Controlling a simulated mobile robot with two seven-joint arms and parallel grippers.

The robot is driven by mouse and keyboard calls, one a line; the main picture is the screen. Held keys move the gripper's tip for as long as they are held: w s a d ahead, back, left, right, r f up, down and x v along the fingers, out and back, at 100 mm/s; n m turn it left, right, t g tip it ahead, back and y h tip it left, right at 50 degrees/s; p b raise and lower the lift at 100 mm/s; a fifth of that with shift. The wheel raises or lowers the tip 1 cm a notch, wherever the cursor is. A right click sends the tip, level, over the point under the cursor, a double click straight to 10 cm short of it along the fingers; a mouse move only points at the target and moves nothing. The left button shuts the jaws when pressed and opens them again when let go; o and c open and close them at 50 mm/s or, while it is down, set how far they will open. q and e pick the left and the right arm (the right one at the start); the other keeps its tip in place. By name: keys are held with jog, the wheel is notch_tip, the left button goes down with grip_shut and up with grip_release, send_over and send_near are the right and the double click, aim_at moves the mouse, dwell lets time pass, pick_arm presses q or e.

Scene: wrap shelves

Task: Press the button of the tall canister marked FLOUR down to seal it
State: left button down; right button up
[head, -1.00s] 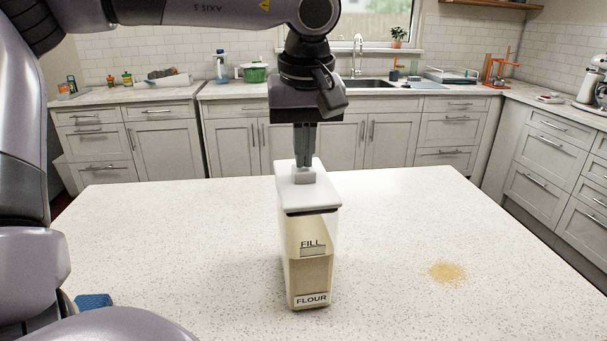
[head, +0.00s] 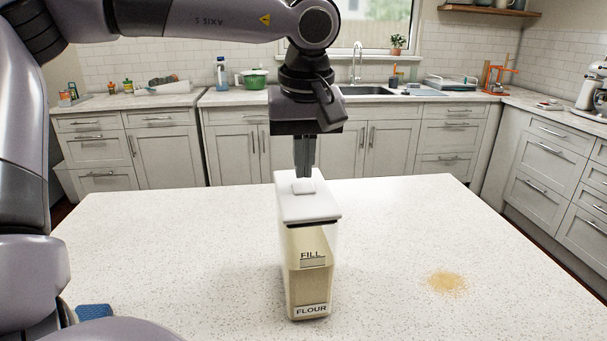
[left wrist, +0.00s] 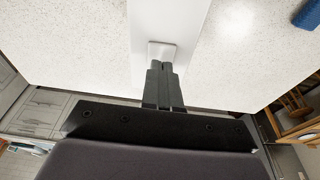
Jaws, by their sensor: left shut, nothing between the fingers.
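The tall canister marked FLOUR (head: 309,275) stands upright on the counter, with tan flour behind its clear wall and a white lid (head: 312,210). A pale square button (head: 303,187) sits on the lid and stands only slightly above it. My left gripper (head: 304,172) points straight down over the button, shut and empty. Its fingertips are at the button, apparently touching it. In the left wrist view the fingertips (left wrist: 160,66) overlap the edge of the button (left wrist: 163,49), hiding part of it. My right gripper is not in view.
The speckled island counter (head: 170,250) is mostly clear. A patch of spilled tan powder (head: 447,281) lies to the right of the canister. A blue item (head: 95,311) lies at the front left, near my arm. Cabinets and a sink stand behind.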

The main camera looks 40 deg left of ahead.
pick_arm(q)
notch_tip(320, 180, up, 3)
jog(key=p, duration=0.2)
jog(key=shift+r+p, duration=0.15)
jog(key=shift+p, duration=0.15)
notch_tip(320, 180, up, 2)
jog(key=shift+r+p, duration=0.15)
jog(key=shift+p, duration=0.25)
